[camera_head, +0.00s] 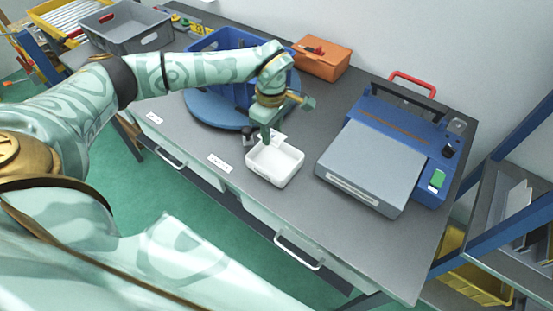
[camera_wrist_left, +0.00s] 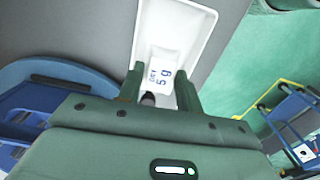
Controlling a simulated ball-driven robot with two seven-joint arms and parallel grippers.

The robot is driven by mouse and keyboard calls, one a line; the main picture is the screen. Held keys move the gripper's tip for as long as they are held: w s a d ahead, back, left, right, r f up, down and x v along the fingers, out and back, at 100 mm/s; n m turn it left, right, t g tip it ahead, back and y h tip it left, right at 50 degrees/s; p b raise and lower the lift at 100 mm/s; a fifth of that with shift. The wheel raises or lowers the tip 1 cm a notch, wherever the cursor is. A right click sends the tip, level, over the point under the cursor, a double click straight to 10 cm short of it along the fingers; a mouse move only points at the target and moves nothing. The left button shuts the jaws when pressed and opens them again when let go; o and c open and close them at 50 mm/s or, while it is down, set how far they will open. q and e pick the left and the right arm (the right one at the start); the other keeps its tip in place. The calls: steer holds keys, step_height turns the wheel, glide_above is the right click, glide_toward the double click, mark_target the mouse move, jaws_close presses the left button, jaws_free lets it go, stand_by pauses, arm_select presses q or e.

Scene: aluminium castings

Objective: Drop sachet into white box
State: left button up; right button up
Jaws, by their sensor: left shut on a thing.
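The sachet (camera_wrist_left: 162,72) is small and white with dark blue print reading "DRY 5 g". My left gripper (camera_wrist_left: 160,88) is shut on it, with one finger on each side in the left wrist view. The white box (camera_head: 283,176) is an open, shallow tray on the grey bench. It also shows in the left wrist view (camera_wrist_left: 207,22), behind the sachet. In the head view my left gripper (camera_head: 266,138) points down over the far left edge of the box. I cannot tell the exact height of the sachet above it. My right gripper is not in view.
A blue crate (camera_head: 205,45) stands on a round blue turntable (camera_head: 205,112) behind left. A blue and grey machine (camera_head: 370,165) with a red handle stands close on the right. An orange case (camera_head: 322,62) lies at the back. Small dark items (camera_head: 247,135) sit left of the box.

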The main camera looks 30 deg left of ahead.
arm_select(q)
steer(key=o, duration=1)
steer(key=shift+o, duration=0.2)
step_height(320, 180, up, 16)
steer(key=p, duration=0.2)
steer(key=shift+r+p, duration=0.2)
steer(key=shift+p, duration=0.1)
